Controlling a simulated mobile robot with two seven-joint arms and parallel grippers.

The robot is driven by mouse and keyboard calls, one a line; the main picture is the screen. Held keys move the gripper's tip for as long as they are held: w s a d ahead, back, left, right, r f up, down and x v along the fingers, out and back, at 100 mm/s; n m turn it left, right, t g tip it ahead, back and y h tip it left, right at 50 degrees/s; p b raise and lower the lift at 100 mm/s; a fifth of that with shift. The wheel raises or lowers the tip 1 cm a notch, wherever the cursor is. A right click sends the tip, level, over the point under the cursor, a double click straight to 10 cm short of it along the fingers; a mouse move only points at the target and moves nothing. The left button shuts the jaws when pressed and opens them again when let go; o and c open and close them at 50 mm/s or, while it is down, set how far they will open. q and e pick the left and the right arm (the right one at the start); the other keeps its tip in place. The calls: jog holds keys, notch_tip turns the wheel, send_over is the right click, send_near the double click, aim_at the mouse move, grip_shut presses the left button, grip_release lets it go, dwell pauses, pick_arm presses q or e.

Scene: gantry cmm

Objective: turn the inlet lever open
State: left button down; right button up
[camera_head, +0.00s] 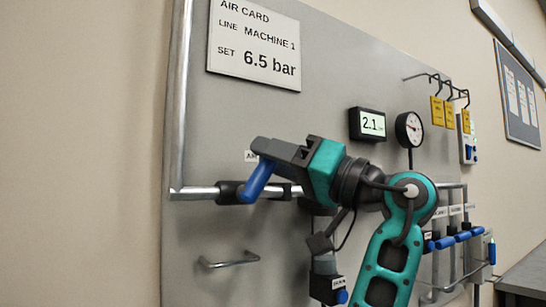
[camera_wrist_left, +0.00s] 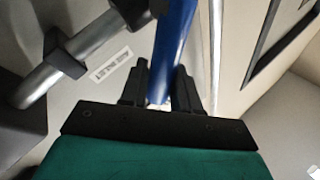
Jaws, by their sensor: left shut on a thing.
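The blue inlet lever (camera_head: 257,181) sits at a dark valve body (camera_head: 229,192) on the horizontal metal pipe. It slants across the pipe, its upper end at my gripper's tips. My left gripper (camera_head: 260,148) is shut on the lever in front of the panel. In the left wrist view the blue lever (camera_wrist_left: 175,45) runs up from between the two dark fingers (camera_wrist_left: 160,85). The gripper hides part of the lever and the label behind it. My right gripper is not in view.
The metal pipe (camera_head: 180,100) runs down the panel's left side, then turns right. A small handle (camera_head: 229,260) juts out below. An air card (camera_head: 254,45) says 6.5 bar. More blue levers (camera_head: 462,236) are at right.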

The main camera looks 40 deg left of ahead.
pick_arm(q)
jog(key=c, duration=1)
grip_release()
jog(key=shift+o, duration=0.2)
jog(key=v, duration=1.3)
jog(key=shift+c, duration=0.4)
